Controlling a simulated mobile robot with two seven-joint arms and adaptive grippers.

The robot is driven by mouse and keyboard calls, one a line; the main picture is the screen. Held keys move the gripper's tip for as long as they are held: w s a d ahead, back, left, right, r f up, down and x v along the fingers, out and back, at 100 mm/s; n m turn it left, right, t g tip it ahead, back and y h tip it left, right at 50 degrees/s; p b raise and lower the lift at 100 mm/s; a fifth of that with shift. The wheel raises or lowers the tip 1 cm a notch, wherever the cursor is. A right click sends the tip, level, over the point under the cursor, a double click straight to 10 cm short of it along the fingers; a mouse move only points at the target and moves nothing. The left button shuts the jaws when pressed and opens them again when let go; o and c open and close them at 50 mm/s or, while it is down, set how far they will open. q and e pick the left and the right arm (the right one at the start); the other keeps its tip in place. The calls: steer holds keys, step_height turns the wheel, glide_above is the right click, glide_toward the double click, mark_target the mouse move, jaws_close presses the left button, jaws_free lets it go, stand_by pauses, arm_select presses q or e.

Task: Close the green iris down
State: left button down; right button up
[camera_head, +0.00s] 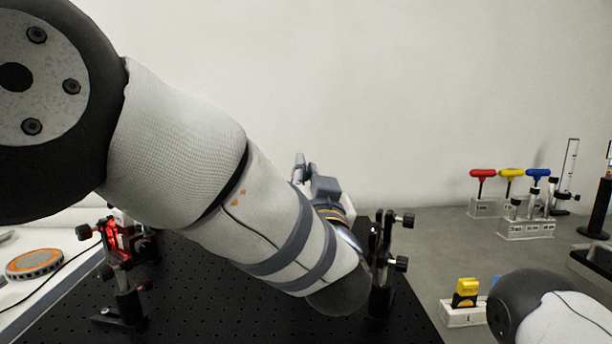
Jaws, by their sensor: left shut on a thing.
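My left arm crosses the picture from the upper left and hides much of the breadboard's middle. My left gripper (304,172) shows only in part beyond the forearm, over the far part of the board. My right gripper is out of view; only a piece of my right arm shows at the lower right.
The black breadboard (215,312) carries a red-lit mount (122,240) at left and a black post mount (381,265) close beside my left forearm. Red, yellow and blue hex drivers (511,173) stand in racks at right. A yellow item (466,290) sits in a white holder.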

arm_select(q)
steer(key=shift+s+a+n, duration=0.1)
steer(key=shift+a+n, duration=0.05)
steer(key=shift+n, duration=0.25)
steer(key=c, duration=1.6)
jaws_free()
steer(key=shift+c, duration=0.2)
steer(key=v, duration=1.2)
steer(key=shift+f, duration=0.2)
